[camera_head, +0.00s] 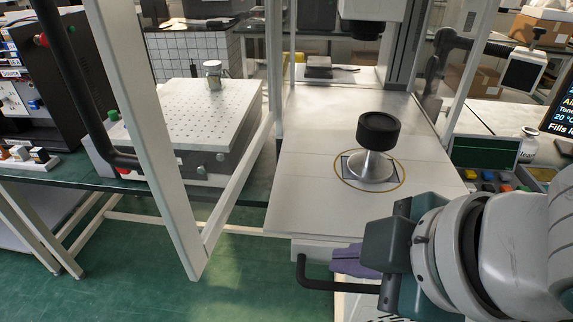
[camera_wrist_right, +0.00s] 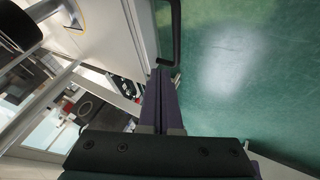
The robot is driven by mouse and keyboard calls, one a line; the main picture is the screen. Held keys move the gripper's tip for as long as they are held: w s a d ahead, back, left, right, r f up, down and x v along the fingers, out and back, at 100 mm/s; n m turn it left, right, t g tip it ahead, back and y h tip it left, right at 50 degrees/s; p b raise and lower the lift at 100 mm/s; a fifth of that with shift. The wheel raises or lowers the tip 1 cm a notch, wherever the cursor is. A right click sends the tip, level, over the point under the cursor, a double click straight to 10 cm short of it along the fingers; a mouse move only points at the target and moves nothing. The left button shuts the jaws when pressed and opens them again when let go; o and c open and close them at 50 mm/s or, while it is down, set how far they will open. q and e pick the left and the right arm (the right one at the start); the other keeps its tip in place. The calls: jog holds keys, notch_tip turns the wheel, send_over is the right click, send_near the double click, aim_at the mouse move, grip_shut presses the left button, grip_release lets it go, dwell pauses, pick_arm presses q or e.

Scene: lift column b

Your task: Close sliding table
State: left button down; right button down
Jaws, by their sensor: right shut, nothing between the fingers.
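The sliding table (camera_head: 310,205) is a pale flat plate that sticks out toward me from the machine's frame. A silver stand with a black round top (camera_head: 378,133) stands on it inside a yellow ring. A black bar handle (camera_head: 318,284) juts from the table's front; it also shows in the right wrist view (camera_wrist_right: 175,35). My right gripper (camera_head: 345,262), with purple fingers, is shut and empty at the front edge, close to the handle. Whether it touches the handle cannot be told. In the right wrist view its closed fingers (camera_wrist_right: 160,88) point toward the table. My left gripper is not in view.
A white-framed door (camera_head: 150,130) with a long black handle (camera_head: 75,90) stands open on the left. A perforated-top box (camera_head: 200,110) sits on the bench behind it. Colored buttons (camera_head: 500,185) lie right of the table. Green floor (camera_head: 140,285) is clear at the lower left.

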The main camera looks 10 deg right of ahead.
jog(key=b+x, duration=0.1)
jog(key=x, duration=0.5)
jog(key=shift+w, duration=0.15)
